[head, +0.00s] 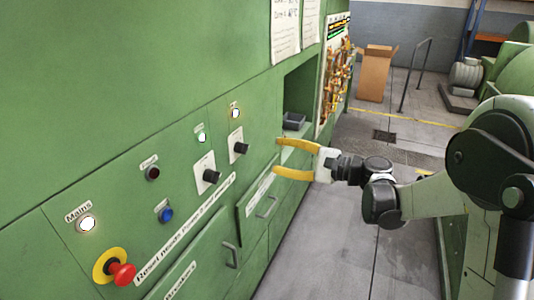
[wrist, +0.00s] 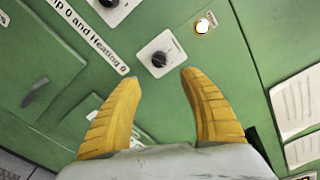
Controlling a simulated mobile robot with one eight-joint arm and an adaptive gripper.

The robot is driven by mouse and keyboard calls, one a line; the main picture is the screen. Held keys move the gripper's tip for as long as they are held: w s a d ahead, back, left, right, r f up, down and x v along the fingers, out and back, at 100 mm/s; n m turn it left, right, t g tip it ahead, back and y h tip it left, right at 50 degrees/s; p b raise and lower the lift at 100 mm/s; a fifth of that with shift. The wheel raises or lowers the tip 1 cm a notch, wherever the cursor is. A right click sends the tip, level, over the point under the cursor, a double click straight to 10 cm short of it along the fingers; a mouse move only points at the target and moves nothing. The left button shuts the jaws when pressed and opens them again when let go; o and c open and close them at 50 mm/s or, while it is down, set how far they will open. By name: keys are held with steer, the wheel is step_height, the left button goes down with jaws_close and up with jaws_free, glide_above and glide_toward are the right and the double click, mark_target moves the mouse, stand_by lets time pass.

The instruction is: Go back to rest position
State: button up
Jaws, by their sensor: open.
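My gripper (head: 278,157) has yellow fingers and is open and empty in the head view, held out in front of the green control cabinet (head: 110,110). In the wrist view my gripper (wrist: 155,80) points at the cabinet face, with a black rotary knob on a white plate (wrist: 158,58) just beyond and between the fingertips. The fingers appear apart from the knob. In the head view this knob (head: 238,148) is left of the fingers. A second rotary knob (head: 208,175) sits further left. My arm reaches in from the right.
A red emergency button (head: 122,272) and a blue button (head: 165,214) are on the panel. A recess with a dark tray (head: 294,121) lies behind the fingers. A cardboard box (head: 375,75) stands at the back. Grey floor (head: 335,240) is clear between cabinet and arm.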

steer(key=shift+d, duration=0.15)
steer(key=shift+s, duration=0.15)
steer(key=s+d+f+n+h, duration=0.3)
steer(key=s+d+n+h, duration=0.2)
steer(key=s, duration=0.9)
steer(key=s+d+f+n+h, duration=0.2)
steer(key=s+d+n+h, duration=0.3)
steer(key=s+d+h, duration=0.5)
steer(key=s+d, duration=0.2)
steer(key=s, duration=0.2)
steer(key=shift+s+d+f+h, duration=0.2)
steer(key=shift+s+f+h, duration=0.1)
steer(key=shift+s+f, duration=0.1)
